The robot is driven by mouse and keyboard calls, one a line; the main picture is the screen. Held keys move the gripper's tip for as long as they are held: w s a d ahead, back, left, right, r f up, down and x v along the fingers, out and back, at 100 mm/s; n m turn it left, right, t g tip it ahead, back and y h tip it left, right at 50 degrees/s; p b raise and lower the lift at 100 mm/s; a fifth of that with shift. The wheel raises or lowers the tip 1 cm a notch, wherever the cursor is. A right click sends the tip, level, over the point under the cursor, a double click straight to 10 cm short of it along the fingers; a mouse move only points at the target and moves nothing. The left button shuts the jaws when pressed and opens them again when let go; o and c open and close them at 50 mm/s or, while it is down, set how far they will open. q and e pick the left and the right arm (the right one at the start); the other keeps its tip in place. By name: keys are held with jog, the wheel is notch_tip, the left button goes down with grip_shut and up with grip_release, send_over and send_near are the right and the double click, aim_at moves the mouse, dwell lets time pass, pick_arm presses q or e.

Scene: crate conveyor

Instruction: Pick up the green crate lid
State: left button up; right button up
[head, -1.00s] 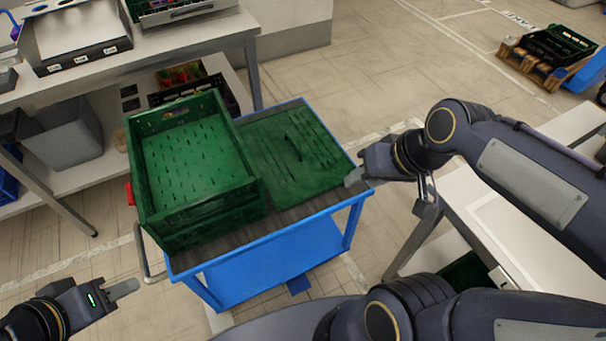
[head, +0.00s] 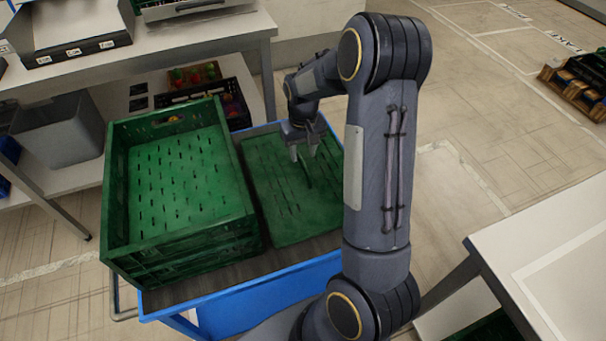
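The green crate lid (head: 290,212) lies flat on the blue cart, right of the green crate (head: 175,250). A thin dark handle (head: 306,173) stands at about its middle. My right gripper (head: 303,152) points down over the lid at the handle's far end, with its two fingers apart. I cannot tell how high the fingertips are above the lid or whether the handle is between them. My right arm hides the lid's right edge. My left gripper is out of view.
The blue cart (head: 262,292) carries the crate and lid. A shelf table (head: 200,45) stands behind it, with a dark crate of produce (head: 238,108) on its lower shelf. A white table (head: 560,255) is at right. Open floor lies between.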

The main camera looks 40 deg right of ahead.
aim_at(303, 164)
notch_tip(303, 164, down, 5)
jog(key=shift+r+b, duration=0.1)
jog(key=shift+b, duration=0.2)
grip_shut()
jog(key=shift+r, duration=0.1)
